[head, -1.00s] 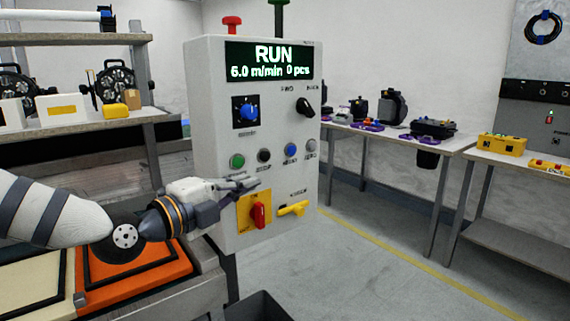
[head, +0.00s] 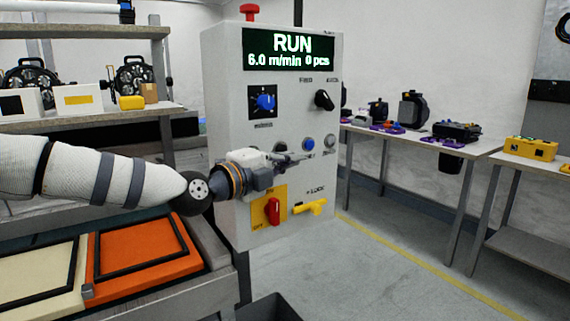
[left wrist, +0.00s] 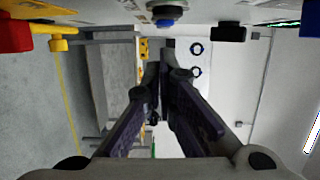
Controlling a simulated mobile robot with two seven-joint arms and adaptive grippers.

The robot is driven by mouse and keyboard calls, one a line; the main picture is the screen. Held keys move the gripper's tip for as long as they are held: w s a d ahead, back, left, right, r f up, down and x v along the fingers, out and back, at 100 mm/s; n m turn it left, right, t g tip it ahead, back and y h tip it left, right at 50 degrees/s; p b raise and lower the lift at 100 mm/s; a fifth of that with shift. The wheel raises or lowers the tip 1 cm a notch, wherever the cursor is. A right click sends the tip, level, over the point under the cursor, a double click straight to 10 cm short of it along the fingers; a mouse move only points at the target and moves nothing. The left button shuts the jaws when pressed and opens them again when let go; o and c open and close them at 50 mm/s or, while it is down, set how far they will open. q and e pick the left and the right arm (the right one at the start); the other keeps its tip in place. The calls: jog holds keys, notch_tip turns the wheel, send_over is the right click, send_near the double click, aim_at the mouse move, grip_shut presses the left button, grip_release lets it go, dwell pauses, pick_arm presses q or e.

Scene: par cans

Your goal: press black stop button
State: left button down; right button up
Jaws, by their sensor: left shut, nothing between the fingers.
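The control panel (head: 225,110) stands upright, and its display reads RUN, 6.0 m/min, 0 pcs. In its button row, the blue button (head: 308,144) and grey button (head: 330,141) show clearly. The black button (head: 281,146) is only just visible above my gripper, and the green button is hidden behind it. My left gripper (head: 305,157) is shut and empty, in front of the panel just below the button row. I cannot tell whether it touches the panel. In the left wrist view, its closed fingers (left wrist: 160,85) point along the panel, with a blue button (left wrist: 166,12) above them.
A red switch (head: 273,211) and yellow handle (head: 311,207) sit below my gripper; a black knob (head: 324,100) and blue dial (head: 264,102) sit above. A red mushroom button (head: 250,11) tops the panel. An orange tray (head: 150,245) lies lower left. Open floor is to the right.

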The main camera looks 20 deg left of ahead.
aim_at(281, 149)
pick_arm(q)
jog(key=shift+w+a+r, duration=0.1)
jog(key=shift+w+a, duration=0.45)
jog(key=shift+a, duration=0.25)
pick_arm(e)
jog(key=shift+s+f, duration=0.3)
pick_arm(q)
jog(key=shift+w+a+b, duration=0.4)
jog(key=shift+w+a, duration=0.1)
jog(key=shift+a, duration=0.25)
pick_arm(e)
jog(key=shift+s+a+f, duration=0.15)
jog(key=shift+a+f, duration=0.05)
jog(key=shift+f, duration=0.05)
